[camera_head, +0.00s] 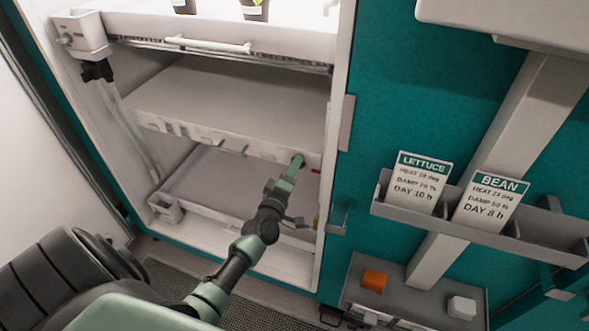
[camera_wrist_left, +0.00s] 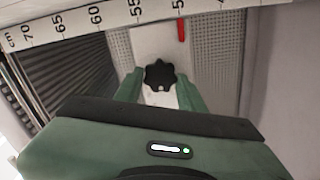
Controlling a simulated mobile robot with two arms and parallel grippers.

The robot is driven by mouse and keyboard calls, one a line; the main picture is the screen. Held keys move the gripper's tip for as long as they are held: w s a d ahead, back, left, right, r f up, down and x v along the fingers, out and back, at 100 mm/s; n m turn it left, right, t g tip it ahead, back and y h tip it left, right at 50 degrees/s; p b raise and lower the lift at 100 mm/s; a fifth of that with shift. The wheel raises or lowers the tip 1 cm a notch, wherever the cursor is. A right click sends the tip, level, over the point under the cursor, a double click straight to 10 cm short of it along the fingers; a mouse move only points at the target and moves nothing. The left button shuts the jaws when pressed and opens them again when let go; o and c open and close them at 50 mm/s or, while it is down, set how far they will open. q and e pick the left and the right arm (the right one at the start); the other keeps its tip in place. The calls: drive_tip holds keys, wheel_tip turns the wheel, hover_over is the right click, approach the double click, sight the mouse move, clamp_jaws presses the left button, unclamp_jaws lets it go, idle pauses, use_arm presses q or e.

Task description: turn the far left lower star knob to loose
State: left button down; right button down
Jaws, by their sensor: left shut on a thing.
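A black star knob (camera_wrist_left: 160,75) shows in the left wrist view, on a pale plate. My left gripper (camera_wrist_left: 159,88) has its two green fingers on either side of the knob and is shut on it. In the head view my left gripper (camera_head: 297,161) reaches into the open chamber, at the right end of the front edge under the middle shelf. The knob is hidden there by the gripper. A red marker (camera_wrist_left: 181,30) sits just beyond the knob; it also shows beside the gripper in the head view (camera_head: 315,171). My right gripper is not in view.
A scale strip (camera_wrist_left: 95,18) with centimetre numbers runs above the knob. The chamber has a middle shelf (camera_head: 215,95) and a lower tray (camera_head: 200,178). A card holder (camera_head: 470,228) with lettuce and bean cards is on the teal wall at right, above orange and white blocks.

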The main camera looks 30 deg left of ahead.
use_arm(q)
drive_tip(key=shift+f+n, duration=0.1)
drive_tip(key=shift+n, duration=0.4)
drive_tip(key=c, duration=0.9)
unclamp_jaws()
drive_tip(key=shift+o, duration=0.2)
drive_tip(key=v, duration=0.8)
drive_tip(key=shift+b, duration=0.35)
